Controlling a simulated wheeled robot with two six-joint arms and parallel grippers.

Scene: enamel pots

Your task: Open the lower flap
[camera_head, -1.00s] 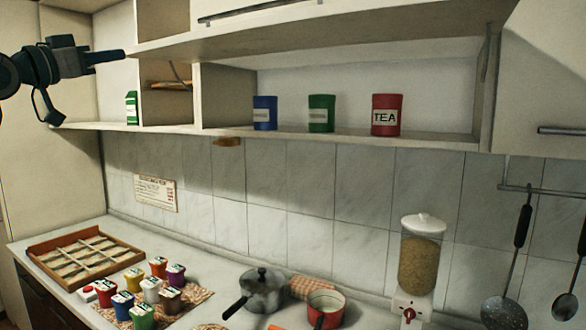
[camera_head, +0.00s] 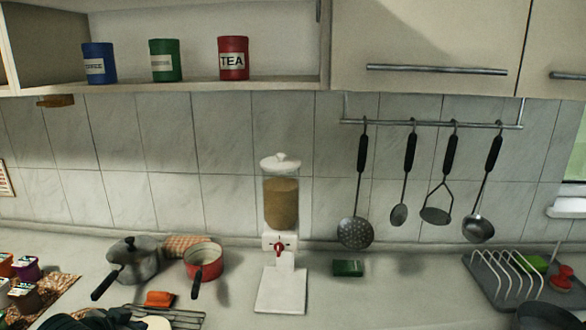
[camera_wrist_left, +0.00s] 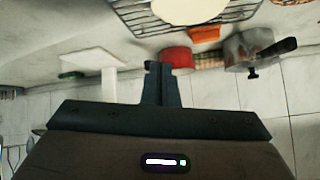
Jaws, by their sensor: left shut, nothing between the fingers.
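A cream cabinet flap (camera_head: 428,35) with a long horizontal bar handle (camera_head: 437,70) is at the top right of the head view, above the utensil rail. It looks closed, and its top is cut off. Another front with a bar handle (camera_head: 570,76) shows only partly at the right edge. My left gripper (camera_wrist_left: 158,68) is shut and empty in the left wrist view, with the counter and the tiles behind it. A dark part of it shows at the bottom left of the head view (camera_head: 90,319), low and far from the handle. My right gripper is not in view.
Utensils hang from a rail (camera_head: 430,123) just under the flap. A grain dispenser (camera_head: 281,205), a grey pot (camera_head: 135,260), a red pan (camera_head: 205,261) and a dish rack (camera_head: 510,280) stand on the counter. Canisters, including a red one (camera_head: 233,58), stand on the left shelf.

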